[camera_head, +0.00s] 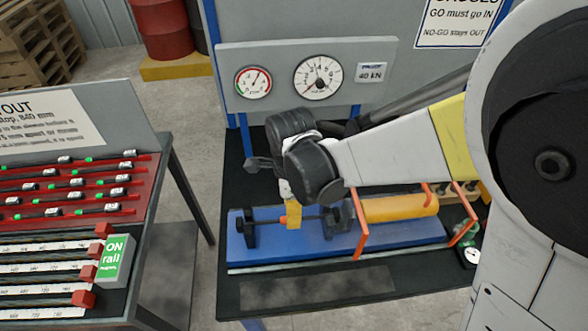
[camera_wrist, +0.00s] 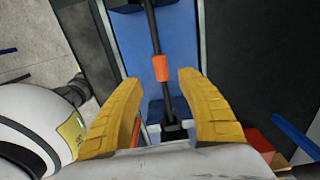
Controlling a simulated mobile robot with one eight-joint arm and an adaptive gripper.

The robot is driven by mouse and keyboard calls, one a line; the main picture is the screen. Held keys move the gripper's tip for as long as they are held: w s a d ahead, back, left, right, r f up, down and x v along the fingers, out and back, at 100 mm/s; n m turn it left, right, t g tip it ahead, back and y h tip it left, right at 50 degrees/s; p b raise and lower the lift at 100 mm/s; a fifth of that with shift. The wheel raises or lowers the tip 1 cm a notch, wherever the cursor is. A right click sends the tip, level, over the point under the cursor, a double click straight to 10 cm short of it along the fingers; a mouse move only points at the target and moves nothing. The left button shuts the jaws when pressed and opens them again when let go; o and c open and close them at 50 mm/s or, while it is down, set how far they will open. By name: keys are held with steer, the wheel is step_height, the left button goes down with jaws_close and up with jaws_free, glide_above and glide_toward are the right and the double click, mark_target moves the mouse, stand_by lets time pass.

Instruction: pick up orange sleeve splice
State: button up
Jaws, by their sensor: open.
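The orange sleeve splice (camera_head: 294,215) sits around a dark bar (camera_head: 312,217) held between black supports on a blue test bed (camera_head: 285,247). In the wrist view the orange sleeve (camera_wrist: 161,68) lies just beyond the yellow fingertips, centred between them across the picture. My gripper (camera_wrist: 160,83) is open, with one finger on each side and clear gaps to the sleeve. In the head view my gripper (camera_head: 287,196) points down right above the sleeve. My wrist hides part of the view there, and I cannot tell whether a finger touches the sleeve.
A gauge panel (camera_head: 310,75) rises behind the bench. A small dial gauge (camera_head: 470,256) lies at the right.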

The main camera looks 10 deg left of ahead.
steer(key=f, duration=0.1)
steer(key=f+b, duration=0.1)
steer(key=f, duration=0.1)
steer(key=a+f, duration=0.1)
steer(key=f, duration=0.1)
steer(key=shift+w+b, duration=0.1)
steer(key=shift+b, duration=0.2)
steer(key=shift+d, duration=0.1)
steer(key=shift+c, duration=0.5)
jaws_close()
steer(key=shift+r, duration=0.1)
